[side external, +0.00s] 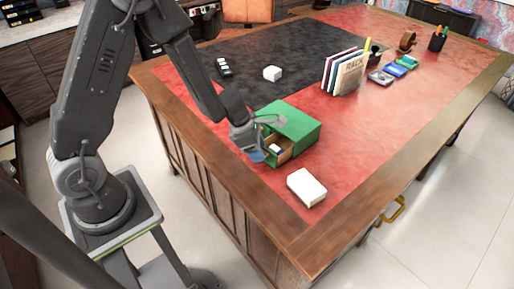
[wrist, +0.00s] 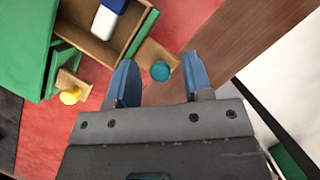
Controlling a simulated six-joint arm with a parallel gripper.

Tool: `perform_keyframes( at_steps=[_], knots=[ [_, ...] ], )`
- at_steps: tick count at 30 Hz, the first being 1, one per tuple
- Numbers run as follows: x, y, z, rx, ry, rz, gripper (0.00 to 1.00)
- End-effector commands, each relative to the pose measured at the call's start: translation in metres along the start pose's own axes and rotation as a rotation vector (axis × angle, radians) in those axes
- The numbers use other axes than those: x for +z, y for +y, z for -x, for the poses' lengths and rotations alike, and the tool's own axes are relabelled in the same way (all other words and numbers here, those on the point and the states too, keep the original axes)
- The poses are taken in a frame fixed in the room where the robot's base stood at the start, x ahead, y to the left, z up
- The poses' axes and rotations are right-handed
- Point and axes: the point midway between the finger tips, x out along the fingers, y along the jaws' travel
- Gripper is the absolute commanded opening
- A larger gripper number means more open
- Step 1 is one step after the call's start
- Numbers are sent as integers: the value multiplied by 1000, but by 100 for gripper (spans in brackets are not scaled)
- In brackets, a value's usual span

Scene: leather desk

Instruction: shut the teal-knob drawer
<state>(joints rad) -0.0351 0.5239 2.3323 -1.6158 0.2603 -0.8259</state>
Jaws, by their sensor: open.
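A small green cabinet (side external: 300,124) stands on the red leather desk; part of it shows at the left of the wrist view (wrist: 22,45). Its teal-knob drawer (side external: 285,154) is pulled out, and its open wooden tray (wrist: 118,45) shows in the wrist view. A blue-and-white block (wrist: 108,18) lies inside. The teal knob (wrist: 160,71) is on the drawer's front. My gripper (wrist: 159,78) is open, with its blue fingers on either side of the knob in the picture; I cannot tell if they touch it. In the side view my gripper (side external: 257,155) is at the drawer front.
A yellow knob (wrist: 70,96) sits on a second wooden front beside the open drawer. A white box (side external: 306,187) lies on the desk near the cabinet. A white cube (side external: 272,73), upright books (side external: 344,73) and a pen cup (side external: 437,40) stand farther back. The desk's wooden edge (wrist: 205,50) is close.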

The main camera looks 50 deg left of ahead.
Motion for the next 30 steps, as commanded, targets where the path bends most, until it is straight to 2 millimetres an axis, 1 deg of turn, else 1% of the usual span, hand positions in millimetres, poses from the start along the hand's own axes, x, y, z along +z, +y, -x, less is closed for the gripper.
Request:
perform_keyframes(
  at_steps=[4, 18, 30],
  knots=[
    [0, 0, 0, 0, 0, 0, 46],
    [0, 0, 0, 0, 0, 0, 1],
    [3, 3, -1, 0, -2, 0, 0]
  ],
)
